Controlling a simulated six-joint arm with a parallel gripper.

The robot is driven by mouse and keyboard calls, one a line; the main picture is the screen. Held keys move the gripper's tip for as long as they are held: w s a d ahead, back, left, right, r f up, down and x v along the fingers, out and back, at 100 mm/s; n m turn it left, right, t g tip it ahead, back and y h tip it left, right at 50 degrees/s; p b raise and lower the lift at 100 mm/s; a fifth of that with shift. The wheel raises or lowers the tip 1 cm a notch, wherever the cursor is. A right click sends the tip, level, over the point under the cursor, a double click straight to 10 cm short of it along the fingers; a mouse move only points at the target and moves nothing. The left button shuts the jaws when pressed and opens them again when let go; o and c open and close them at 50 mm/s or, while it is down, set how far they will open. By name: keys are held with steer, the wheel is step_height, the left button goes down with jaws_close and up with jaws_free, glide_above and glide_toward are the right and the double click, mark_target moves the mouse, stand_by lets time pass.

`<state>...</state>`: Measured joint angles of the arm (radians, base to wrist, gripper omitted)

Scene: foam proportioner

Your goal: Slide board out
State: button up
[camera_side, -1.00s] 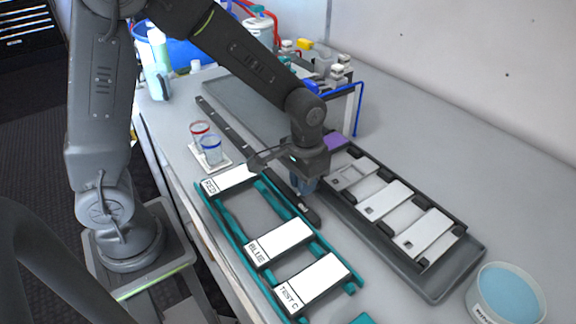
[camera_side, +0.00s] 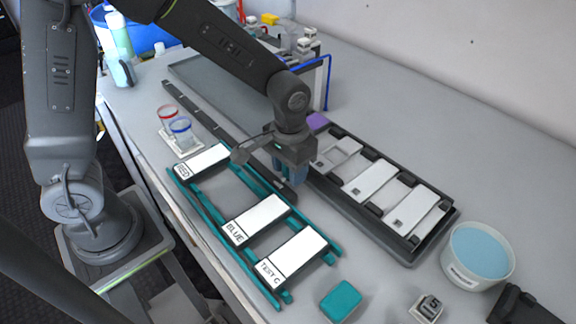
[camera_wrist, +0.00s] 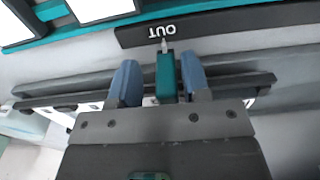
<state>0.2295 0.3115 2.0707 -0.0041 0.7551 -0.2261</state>
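A black frame holding white plates (camera_side: 441,233) lies in a long grey tray (camera_side: 190,72); which part is the board is not labelled. My gripper (camera_side: 291,173) points down at the frame's near-left side in the side view. In the wrist view my gripper's blue fingers (camera_wrist: 160,80) stand apart on either side of a teal tab (camera_wrist: 166,72), with a gap on each side. The dark frame edge (camera_wrist: 60,98) runs across behind the fingers. A black strip (camera_wrist: 225,22) with upside-down "OUT" lies just beyond the tab; the strip also shows in the side view (camera_side: 200,116).
A teal rack (camera_side: 202,226) with white cards RED, BLUE and TEST C lies left of the strip. Two cups (camera_side: 180,130), a teal block (camera_side: 340,301), a blue-filled tub (camera_side: 480,250) and a small cube (camera_side: 428,307) stand around. Clear table lies at the back right.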

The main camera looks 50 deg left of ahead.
step_height(320, 180, up, 14)
stand_by(0.7)
steer(key=shift+a, duration=0.1)
steer(key=s+a+r+t, duration=0.2)
steer(key=s+a+t, duration=0.3)
steer(key=s, duration=0.9)
steer(key=shift+s+a+t, duration=0.15)
steer(key=shift+a+t, duration=0.15)
steer(key=shift+a, duration=1.25)
